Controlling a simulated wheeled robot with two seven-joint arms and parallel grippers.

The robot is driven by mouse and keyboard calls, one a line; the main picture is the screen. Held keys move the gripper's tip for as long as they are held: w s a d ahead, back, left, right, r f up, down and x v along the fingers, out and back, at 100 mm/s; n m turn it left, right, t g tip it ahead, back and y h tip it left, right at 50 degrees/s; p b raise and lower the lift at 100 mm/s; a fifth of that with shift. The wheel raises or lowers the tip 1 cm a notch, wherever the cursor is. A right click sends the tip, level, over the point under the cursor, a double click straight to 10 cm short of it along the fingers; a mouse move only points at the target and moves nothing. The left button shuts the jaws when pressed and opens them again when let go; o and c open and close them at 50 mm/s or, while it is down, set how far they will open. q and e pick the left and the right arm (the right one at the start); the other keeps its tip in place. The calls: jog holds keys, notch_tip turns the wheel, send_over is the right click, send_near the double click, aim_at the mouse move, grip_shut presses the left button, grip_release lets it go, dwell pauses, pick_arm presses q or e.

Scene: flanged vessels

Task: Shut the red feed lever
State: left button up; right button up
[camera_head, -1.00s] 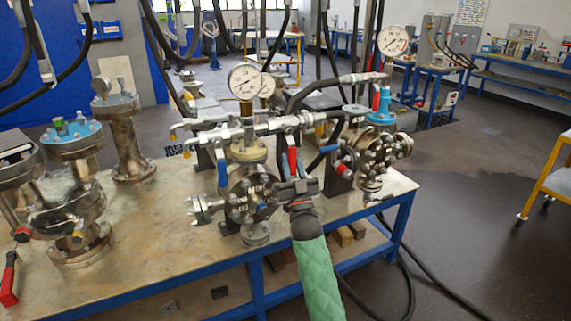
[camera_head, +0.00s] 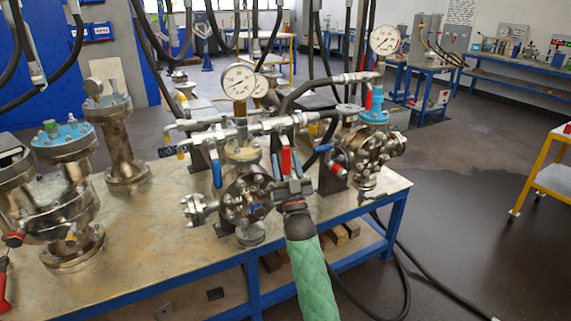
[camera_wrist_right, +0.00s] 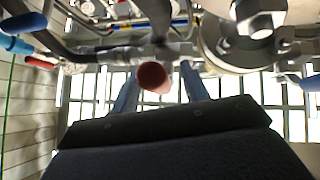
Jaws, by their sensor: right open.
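The red feed lever (camera_head: 286,160) hangs down from the grey pipe manifold above the middle flanged vessel (camera_head: 243,195). My right gripper (camera_head: 284,166) is just below and around it, coming up from the bottom of the head view. In the right wrist view the red lever's end (camera_wrist_right: 153,77) shows between the two blue-grey fingers of my right gripper (camera_wrist_right: 158,84). The fingers are apart, with a gap on each side of the lever. Contact is not visible. My left gripper is not in view.
A blue lever (camera_head: 216,172) hangs left of the red one. A pressure gauge (camera_head: 239,81) stands above the manifold. A second vessel (camera_head: 372,150) with a blue top is at right, and several flanged vessels stand at left.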

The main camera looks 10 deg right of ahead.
jog(key=b+v, duration=0.1)
jog(key=v, duration=0.5)
jog(key=shift+s+f+b, duration=0.2)
jog(key=shift+f+b, duration=0.15)
jog(key=shift+b, duration=0.05)
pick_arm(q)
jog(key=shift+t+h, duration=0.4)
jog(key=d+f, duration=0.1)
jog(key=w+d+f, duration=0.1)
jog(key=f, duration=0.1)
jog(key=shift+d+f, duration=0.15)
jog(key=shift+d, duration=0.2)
pick_arm(e)
jog(key=shift+s+f, duration=0.3)
jog(key=shift+s, duration=0.1)
